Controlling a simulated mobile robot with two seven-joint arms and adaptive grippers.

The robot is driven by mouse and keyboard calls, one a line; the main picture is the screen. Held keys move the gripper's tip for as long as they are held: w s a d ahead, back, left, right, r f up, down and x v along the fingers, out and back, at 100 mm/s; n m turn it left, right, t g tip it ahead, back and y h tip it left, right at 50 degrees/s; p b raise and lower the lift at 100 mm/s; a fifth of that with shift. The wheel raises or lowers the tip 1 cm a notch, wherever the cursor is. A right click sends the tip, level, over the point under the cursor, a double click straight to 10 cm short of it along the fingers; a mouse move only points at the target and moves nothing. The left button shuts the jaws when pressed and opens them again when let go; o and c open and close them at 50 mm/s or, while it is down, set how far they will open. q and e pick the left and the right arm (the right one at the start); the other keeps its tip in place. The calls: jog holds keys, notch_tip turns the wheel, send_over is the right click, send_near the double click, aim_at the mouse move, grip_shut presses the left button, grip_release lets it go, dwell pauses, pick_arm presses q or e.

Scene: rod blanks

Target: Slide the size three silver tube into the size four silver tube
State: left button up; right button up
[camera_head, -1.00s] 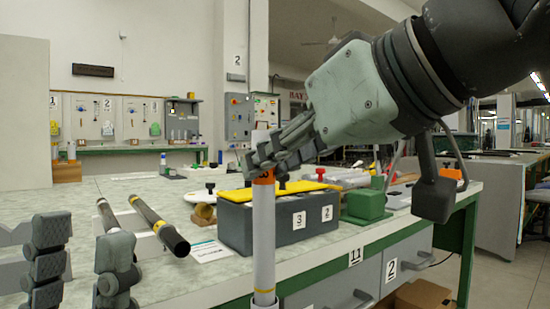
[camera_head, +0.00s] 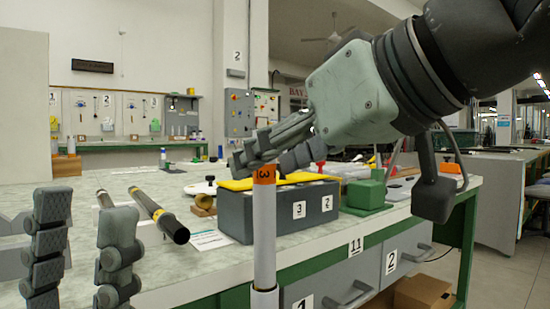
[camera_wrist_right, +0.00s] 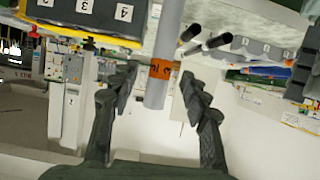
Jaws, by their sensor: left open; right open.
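The size three silver tube (camera_head: 264,225) stands upright at the front of the bench, with an orange band (camera_head: 264,174) marked 3 near its top. Its lower end is inside a slightly wider silver tube (camera_head: 265,299), whose rim shows at the bottom edge of the head view; no size mark on it is visible. My right gripper (camera_head: 268,158) is open around the top of the tube, just above the band. In the right wrist view, the narrower tube (camera_wrist_right: 156,94) stands between the spread fingers, apart from both. My left gripper (camera_head: 82,255) is open and empty at lower left.
Two dark tubes (camera_head: 160,218) lie on a light holder on the bench at left. A grey box (camera_head: 278,216) with numbered slots and yellow on top stands behind the silver tube. A green block (camera_head: 364,193) is to its right.

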jog(key=v, duration=1.2)
jog(key=shift+s, duration=0.15)
